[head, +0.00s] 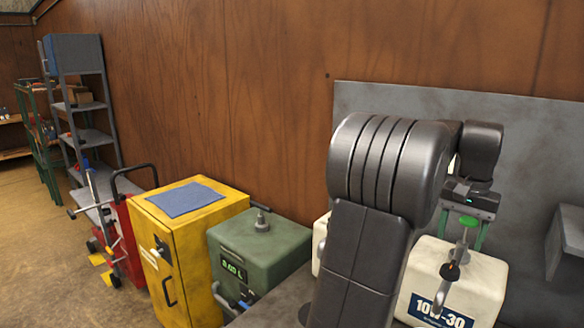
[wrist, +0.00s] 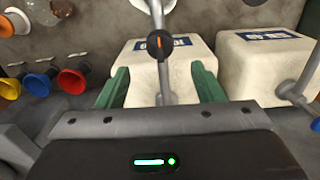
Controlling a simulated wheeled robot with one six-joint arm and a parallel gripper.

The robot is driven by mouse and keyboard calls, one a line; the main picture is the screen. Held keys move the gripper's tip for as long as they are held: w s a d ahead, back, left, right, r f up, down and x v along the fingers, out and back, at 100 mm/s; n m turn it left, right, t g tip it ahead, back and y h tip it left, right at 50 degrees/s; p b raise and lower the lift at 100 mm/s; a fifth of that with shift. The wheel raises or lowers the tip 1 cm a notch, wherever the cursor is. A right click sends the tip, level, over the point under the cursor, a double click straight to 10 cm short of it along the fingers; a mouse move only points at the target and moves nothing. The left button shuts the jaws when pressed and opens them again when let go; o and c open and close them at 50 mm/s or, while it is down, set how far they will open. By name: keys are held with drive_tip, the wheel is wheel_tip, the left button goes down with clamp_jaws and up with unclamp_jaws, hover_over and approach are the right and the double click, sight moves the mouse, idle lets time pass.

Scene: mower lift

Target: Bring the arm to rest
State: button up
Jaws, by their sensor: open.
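My arm is bent in front of a grey panel in the head view, with my gripper (head: 466,234) at its end. The gripper hangs over a white container (head: 482,282) labelled 10W-30. In the wrist view, the two green fingers of my gripper (wrist: 163,78) are apart, with nothing clamped between them. A metal tap (wrist: 160,50) with an orange ring shows in the gap between the fingers, in front of a white container (wrist: 143,73). I cannot tell how close the fingers are to the tap.
A second white container (wrist: 262,68) stands to the right in the wrist view. Coloured funnels (wrist: 40,85) are at the left. In the head view, a green container (head: 262,250) and a yellow cabinet (head: 190,245) stand along the wall. Open floor (head: 40,235) lies at the far left.

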sight(451, 264)
wheel_tip(451, 264, up, 6)
wheel_tip(451, 264, down, 14)
drive_tip(key=shift+r+p, duration=0.1)
drive_tip(key=shift+p, duration=0.6)
drive_tip(key=shift+n, duration=0.4)
drive_tip(key=n+b, duration=0.1)
drive_tip(key=n, duration=0.2)
drive_tip(key=shift+n+b, duration=0.3)
drive_tip(key=shift+n, duration=0.1)
drive_tip(key=n+b, duration=0.2)
drive_tip(key=n, duration=0.2)
drive_tip(key=shift+n, duration=0.3)
drive_tip(key=n+b, duration=0.4)
drive_tip(key=n, duration=0.2)
drive_tip(key=shift+f, duration=0.2)
drive_tip(key=shift+r+n+b, duration=0.2)
drive_tip(key=shift+n+b, duration=0.95)
drive_tip(key=shift+n, duration=0.25)
drive_tip(key=shift+a, duration=0.1)
